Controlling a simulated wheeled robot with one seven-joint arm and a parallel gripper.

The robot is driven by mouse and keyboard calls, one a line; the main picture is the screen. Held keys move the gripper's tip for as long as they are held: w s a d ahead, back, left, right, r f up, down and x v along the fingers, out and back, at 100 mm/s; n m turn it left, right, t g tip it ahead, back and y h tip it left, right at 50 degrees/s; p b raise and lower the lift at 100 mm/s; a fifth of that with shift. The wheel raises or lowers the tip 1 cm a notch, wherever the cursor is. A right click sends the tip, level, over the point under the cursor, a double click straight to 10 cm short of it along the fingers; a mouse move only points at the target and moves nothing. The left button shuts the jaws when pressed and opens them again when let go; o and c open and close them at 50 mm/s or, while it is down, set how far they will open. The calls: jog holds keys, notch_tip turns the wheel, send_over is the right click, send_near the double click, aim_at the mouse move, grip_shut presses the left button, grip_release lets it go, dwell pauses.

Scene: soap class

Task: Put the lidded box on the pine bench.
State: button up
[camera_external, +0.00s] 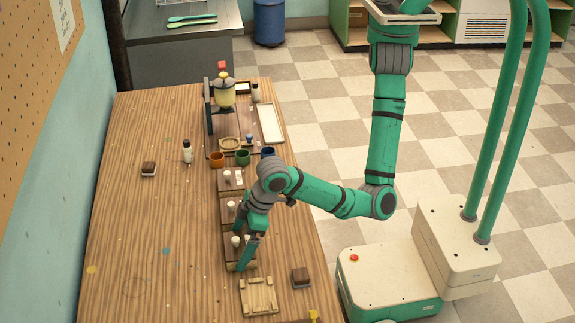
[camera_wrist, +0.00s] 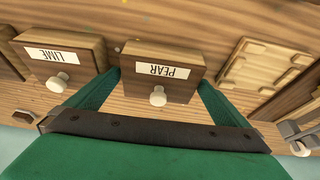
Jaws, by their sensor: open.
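A wooden box labelled PEAR (camera_wrist: 163,70), with a white knob, lies between the spread fingers of my gripper (camera_wrist: 158,84) in the wrist view. The fingers flank its sides; I cannot tell if they touch it. In the external view my gripper (camera_external: 244,252) reaches down at the nearest box of a row, partly hiding it. Which box is the lidded one is not plain. The wooden bench top (camera_external: 130,245) carries the row. A small slatted pale wood stand (camera_external: 260,297) sits just in front of the row; it also shows in the wrist view (camera_wrist: 262,68).
A box labelled LIME (camera_wrist: 62,62) stands beside PEAR. Small dark blocks lie at the right (camera_external: 301,277) and left (camera_external: 148,169). Cups (camera_external: 243,158), a bottle (camera_external: 187,152) and a yellow-topped dispenser (camera_external: 226,95) stand farther back. The bench's left side is mostly clear.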

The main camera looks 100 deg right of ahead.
jog(key=v, duration=0.8)
jog(key=shift+s+a+r, duration=0.1)
jog(key=shift+r, duration=0.2)
jog(key=shift+v, duration=1.35)
jog(key=shift+d, duration=0.2)
